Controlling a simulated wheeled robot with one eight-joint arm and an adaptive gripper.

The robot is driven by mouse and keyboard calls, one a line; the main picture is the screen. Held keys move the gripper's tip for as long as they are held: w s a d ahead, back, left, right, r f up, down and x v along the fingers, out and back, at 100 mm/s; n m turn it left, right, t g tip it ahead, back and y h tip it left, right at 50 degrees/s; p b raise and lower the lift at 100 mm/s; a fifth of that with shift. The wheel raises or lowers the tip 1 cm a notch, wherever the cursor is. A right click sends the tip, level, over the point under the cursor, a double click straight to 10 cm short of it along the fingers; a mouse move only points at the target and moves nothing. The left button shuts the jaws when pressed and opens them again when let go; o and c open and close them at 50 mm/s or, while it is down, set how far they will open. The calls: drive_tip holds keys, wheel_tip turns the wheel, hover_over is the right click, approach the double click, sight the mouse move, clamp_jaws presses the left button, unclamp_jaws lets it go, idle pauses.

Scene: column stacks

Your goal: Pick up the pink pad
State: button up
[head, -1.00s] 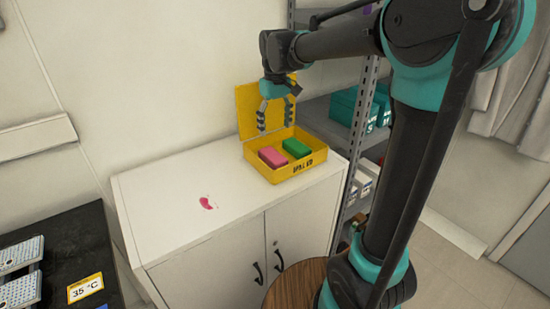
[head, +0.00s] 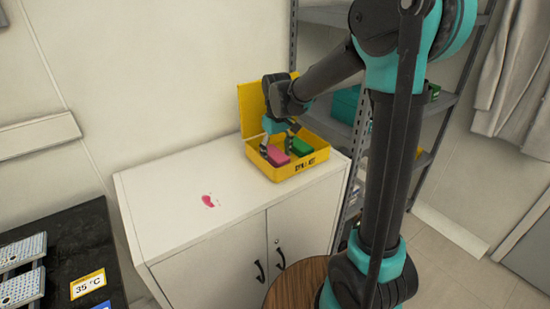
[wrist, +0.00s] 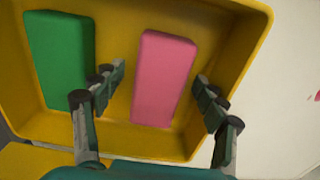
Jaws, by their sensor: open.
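The pink pad (head: 278,155) lies in the open yellow box (head: 311,164), on the left side of the box in the head view. In the wrist view the pink pad (wrist: 162,78) is a flat block between my open fingers. My gripper (head: 278,148) points down into the box, with one finger on each side of the pad. In the wrist view my gripper (wrist: 160,84) has gaps between both fingers and the pad. How far the fingertips are above the box floor is hard to tell.
A green pad (wrist: 60,52) lies beside the pink one in the box, close to one finger. The box's raised lid (head: 252,108) stands behind. The box sits on a white cabinet (head: 165,205) with a pink spot (head: 209,201). A grey shelf stands right.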

sight(277, 154)
drive_tip(key=shift+c, duration=0.6)
drive_tip(key=c, duration=1.1)
wheel_tip(277, 154, up, 20)
